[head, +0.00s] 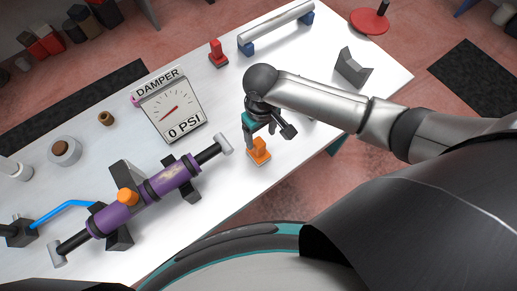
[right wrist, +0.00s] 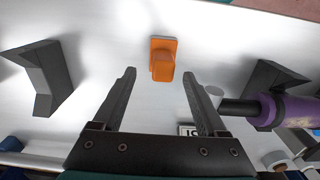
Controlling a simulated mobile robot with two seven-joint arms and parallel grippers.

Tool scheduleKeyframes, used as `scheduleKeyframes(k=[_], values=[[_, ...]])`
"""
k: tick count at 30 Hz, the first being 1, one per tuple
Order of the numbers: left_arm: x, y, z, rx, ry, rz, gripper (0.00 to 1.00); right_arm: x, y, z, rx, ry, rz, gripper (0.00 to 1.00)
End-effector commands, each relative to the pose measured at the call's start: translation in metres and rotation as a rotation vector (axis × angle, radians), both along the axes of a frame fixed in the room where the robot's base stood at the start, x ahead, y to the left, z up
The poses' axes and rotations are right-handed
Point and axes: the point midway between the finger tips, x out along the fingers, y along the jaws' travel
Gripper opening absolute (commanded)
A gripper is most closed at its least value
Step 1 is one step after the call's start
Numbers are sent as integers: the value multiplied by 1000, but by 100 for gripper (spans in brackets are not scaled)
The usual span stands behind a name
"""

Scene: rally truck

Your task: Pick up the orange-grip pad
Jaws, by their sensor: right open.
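The orange-grip pad (head: 259,150) stands on the white table near its front edge, with an orange block grip on a flat base. It also shows in the right wrist view (right wrist: 162,62), just beyond the fingertips and roughly centred between them. My right gripper (head: 268,130) is open and empty, close above and beside the pad. In the right wrist view its two fingers (right wrist: 159,74) are spread apart with nothing between them. My left gripper is not in view.
A purple damper (head: 170,180) lies in dark stands left of the pad. A gauge panel (head: 172,108) reads 0 PSI. A red-grip pad (head: 216,53) and a silver bar on blue supports (head: 275,27) stand farther back. A dark angled stand (head: 352,68) is to the right.

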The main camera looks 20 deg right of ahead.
Motion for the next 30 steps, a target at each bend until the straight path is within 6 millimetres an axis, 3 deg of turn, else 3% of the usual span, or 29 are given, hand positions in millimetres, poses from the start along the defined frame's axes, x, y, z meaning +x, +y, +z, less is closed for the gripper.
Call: scheduleKeyframes(k=[12,21,30], values=[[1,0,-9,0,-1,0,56,1,6,-48,0,1,0,75],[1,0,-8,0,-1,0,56,1,6,-51,0,-1,1,74],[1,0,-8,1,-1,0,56,1,6,-51,0,-1,1,40]])
